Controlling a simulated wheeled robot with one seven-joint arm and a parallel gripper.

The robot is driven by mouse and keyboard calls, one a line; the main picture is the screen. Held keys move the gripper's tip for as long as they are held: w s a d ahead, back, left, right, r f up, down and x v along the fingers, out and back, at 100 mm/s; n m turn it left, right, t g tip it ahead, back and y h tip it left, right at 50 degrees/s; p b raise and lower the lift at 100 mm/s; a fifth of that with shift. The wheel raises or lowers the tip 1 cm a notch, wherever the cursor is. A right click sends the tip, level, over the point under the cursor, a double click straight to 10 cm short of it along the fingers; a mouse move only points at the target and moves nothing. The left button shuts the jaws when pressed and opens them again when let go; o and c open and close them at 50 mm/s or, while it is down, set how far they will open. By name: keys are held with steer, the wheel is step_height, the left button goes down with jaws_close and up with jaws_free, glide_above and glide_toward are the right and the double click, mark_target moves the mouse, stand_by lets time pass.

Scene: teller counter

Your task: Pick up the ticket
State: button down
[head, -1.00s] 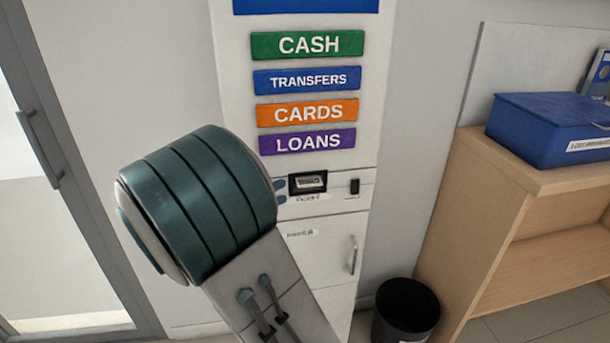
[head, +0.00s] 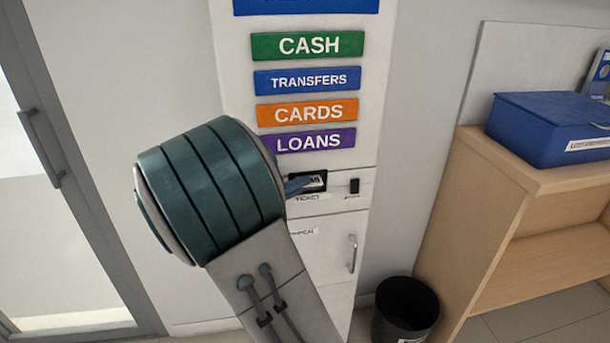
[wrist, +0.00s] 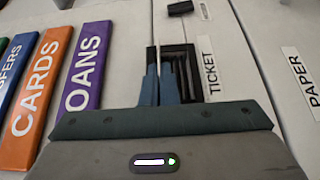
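The ticket slot (head: 318,180) is a dark recess in the white kiosk, with a TICKET label beneath it. In the wrist view, the ticket (wrist: 157,55) shows as a thin pale strip, nearly edge-on, at one side of the dark slot (wrist: 186,62). My gripper (wrist: 158,72) has its two blue fingers at the slot, close together on either side of the strip. A narrow gap shows between the fingers, and I cannot tell whether they press on the ticket. In the head view, my gripper (head: 299,185) reaches the slot from the left, mostly hidden by my arm.
Coloured panels, including the purple LOANS one (head: 315,141), sit above the slot. A small black part (head: 354,186) is right of it, and a door handle (head: 352,253) lower. A black bin (head: 405,312) and a wooden shelf (head: 490,190) with a blue box (head: 550,130) stand to the right.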

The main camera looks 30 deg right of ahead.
stand_by(0.5)
steer(key=s+a+b, duration=0.1)
steer(key=s+a, duration=0.1)
steer(key=s, duration=0.6)
steer(key=s+a+b, duration=0.2)
steer(key=s+a, duration=0.1)
steer(key=s, duration=0.6)
steer(key=shift+s, duration=0.15)
steer(key=shift+r, duration=0.1)
steer(key=shift+b, duration=0.35)
steer(key=s+a+b, duration=0.2)
steer(key=s+b, duration=0.3)
steer(key=s, duration=0.1)
steer(key=shift+s+b, duration=0.3)
